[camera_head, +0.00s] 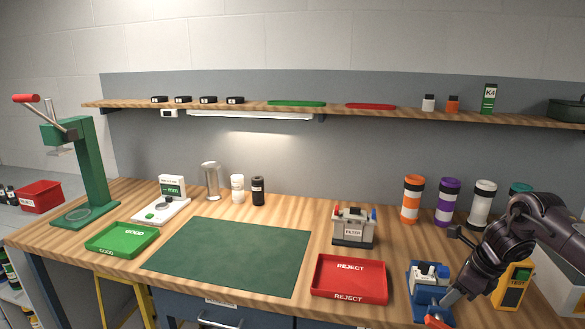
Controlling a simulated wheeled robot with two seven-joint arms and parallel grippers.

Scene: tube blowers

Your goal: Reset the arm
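My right arm comes in from the right, and its gripper (452,296) is low at the front right of the bench. It is beside a blue fixture (430,291) with a white and grey top. A grey bar with an orange-red end (437,322) shows just below the gripper at the bottom edge. I cannot tell if the gripper touches the bar or the fixture, or whether its fingers are open. My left gripper is not in view. A green press (92,165) with a red-handled lever (26,98) stands at the far left, its lever raised.
A red REJECT tray (350,296), a grey FILTER box (353,232) and a yellow TEST device (513,286) are near the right arm. Several capped tubes (411,200) stand behind it. The green mat (228,256) is clear. A shelf (350,110) runs above.

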